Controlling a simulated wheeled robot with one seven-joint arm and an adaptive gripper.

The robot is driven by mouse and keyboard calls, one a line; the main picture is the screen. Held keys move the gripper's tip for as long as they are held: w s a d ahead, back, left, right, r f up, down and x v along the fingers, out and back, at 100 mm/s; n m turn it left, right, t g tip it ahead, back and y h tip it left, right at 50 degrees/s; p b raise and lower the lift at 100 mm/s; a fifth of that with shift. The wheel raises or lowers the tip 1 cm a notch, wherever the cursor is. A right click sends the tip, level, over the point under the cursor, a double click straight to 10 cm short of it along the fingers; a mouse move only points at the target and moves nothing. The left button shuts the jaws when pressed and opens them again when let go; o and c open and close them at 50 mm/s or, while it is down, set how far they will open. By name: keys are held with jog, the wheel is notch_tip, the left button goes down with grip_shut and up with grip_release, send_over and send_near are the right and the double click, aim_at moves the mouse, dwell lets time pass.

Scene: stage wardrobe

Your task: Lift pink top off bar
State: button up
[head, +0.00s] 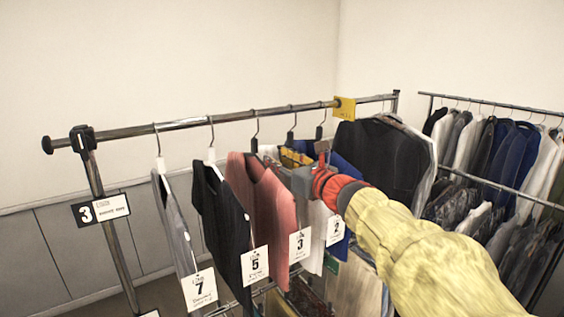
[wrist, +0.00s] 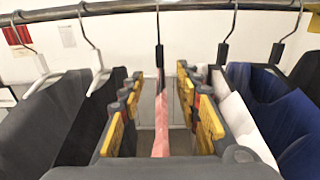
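The pink top (head: 262,200) hangs from a hook on the metal bar (head: 230,117), between a black top and a white one. In the wrist view the pink top (wrist: 161,125) shows edge-on below its dark hanger (wrist: 159,55), and the bar (wrist: 130,8) crosses the top of the picture. My gripper (head: 288,158) is at the pink top's shoulder height, partly covering its right side. In the wrist view my gripper (wrist: 159,82) is open, with the hanger and pink top between its yellow-padded fingers and gaps on both sides.
A black top (head: 222,225) and a grey one (head: 177,230) hang to the left. White (wrist: 245,120) and blue (wrist: 280,115) garments hang close right of my fingers. A yellow marker (head: 345,108) sits on the bar. A second full rack (head: 500,105) stands at right.

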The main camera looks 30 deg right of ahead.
send_near(256, 146)
jog(key=w, duration=0.3)
jog(key=shift+w+a+f, duration=0.1)
jog(key=shift+w+f, duration=0.05)
jog(key=shift+w, duration=0.25)
jog(key=shift+w+a+b, duration=0.1)
jog(key=shift+w+b, duration=0.4)
jog(key=shift+w, duration=2.85)
jog(key=c, duration=0.3)
grip_shut()
jog(key=shift+r, duration=0.2)
jog(key=shift+r+p, duration=1.1)
jog(key=shift+r, duration=0.5)
jog(key=shift+s, duration=0.1)
jog(key=shift+s+b, duration=0.65)
jog(key=shift+s, duration=3.3)
